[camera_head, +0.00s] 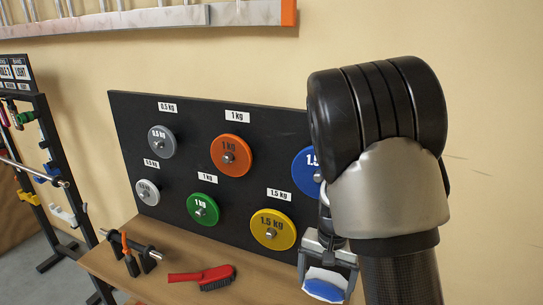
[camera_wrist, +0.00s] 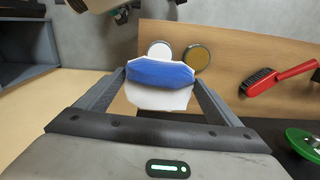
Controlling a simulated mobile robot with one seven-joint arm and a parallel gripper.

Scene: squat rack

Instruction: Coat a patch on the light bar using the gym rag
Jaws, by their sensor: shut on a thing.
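My gripper (camera_head: 329,262) is shut on a blue and white folded cloth, the gym rag (camera_head: 325,287). It hangs over the right end of the wooden bench. In the wrist view the rag (camera_wrist: 160,74) sits between both fingers, blue band on top and white below. A silver bar (camera_head: 35,172) lies across the black rack at the far left, under a sign reading LIGHT. A short metal bar (camera_head: 128,243) rests on black supports at the bench's left end. I cannot tell which is the light bar. The rag is apart from both.
A red brush (camera_head: 203,277) lies on the bench (camera_head: 175,257). A black board (camera_head: 120,115) with coloured weight plates stands behind it. In the wrist view a white round thing (camera_wrist: 160,47) and a gold-topped tin (camera_wrist: 196,59) stand beyond the rag. Several coloured clips hang on the rack (camera_head: 55,150).

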